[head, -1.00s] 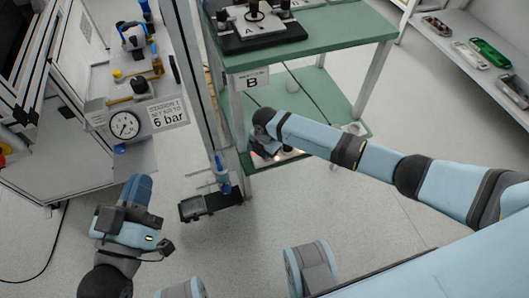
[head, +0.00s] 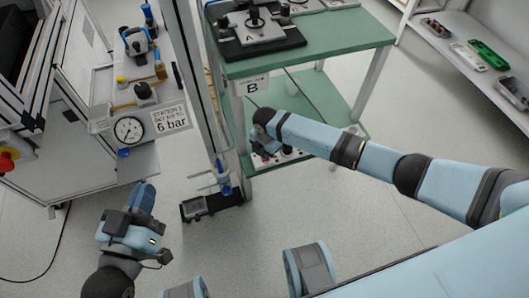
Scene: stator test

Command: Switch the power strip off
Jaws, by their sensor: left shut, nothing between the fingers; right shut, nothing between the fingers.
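The power strip (head: 293,154) is a white bar with dark sockets at the front of the green table's lower shelf. It lies partly behind my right forearm, and its left end is hidden by my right gripper. No lit lamp shows on its visible part. My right gripper (head: 262,157) points down at the left end of the strip and is shut; whether it touches the strip cannot be told. My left gripper (head: 143,194) is shut and empty, over the floor at the lower left, well apart from the strip.
The green table (head: 330,42) carries black-and-metal fixtures. A bench with a pressure gauge (head: 129,129) is at the left. A grey shelf (head: 470,75) is at the upper right.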

